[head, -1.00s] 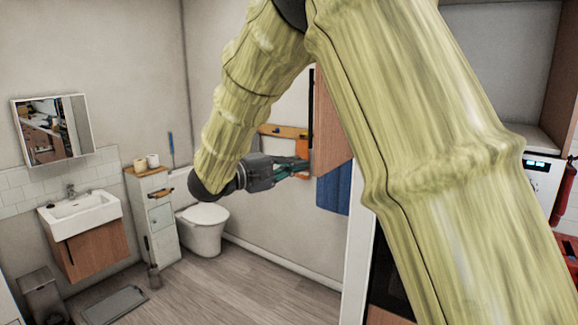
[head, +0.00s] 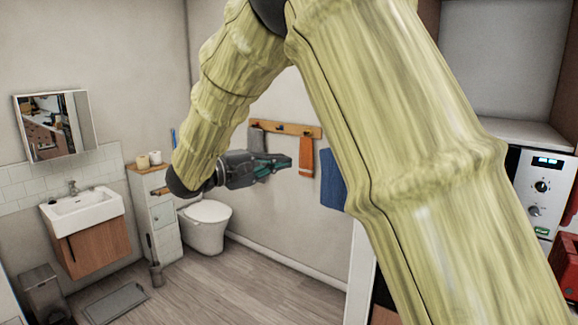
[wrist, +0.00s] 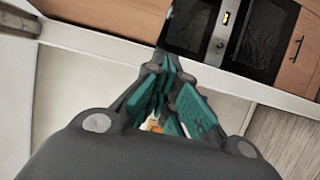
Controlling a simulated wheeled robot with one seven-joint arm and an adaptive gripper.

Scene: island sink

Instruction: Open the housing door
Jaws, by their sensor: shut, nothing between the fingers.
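My gripper (head: 288,161) is in the open space in front of the back wall in the head view, pointing right, with nothing between its fingers. Its teal fingers (wrist: 168,90) are drawn together in the wrist view. In the wrist view a tall wooden housing with built-in ovens runs across the top. One wooden door panel (wrist: 118,14) is at the upper left and another wooden panel (wrist: 303,55) with a dark handle is at the right. I cannot tell which is the housing door. The fingers show no clear contact with either. My arm hides most of the housing in the head view.
Dark oven fronts (wrist: 190,25) sit between the wooden panels. A white washer-like appliance (head: 540,190) stands at the right. A toilet (head: 206,226), a sink (head: 82,213) and a slim cabinet (head: 160,215) are at the left. The wood floor (head: 240,285) in the middle is clear.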

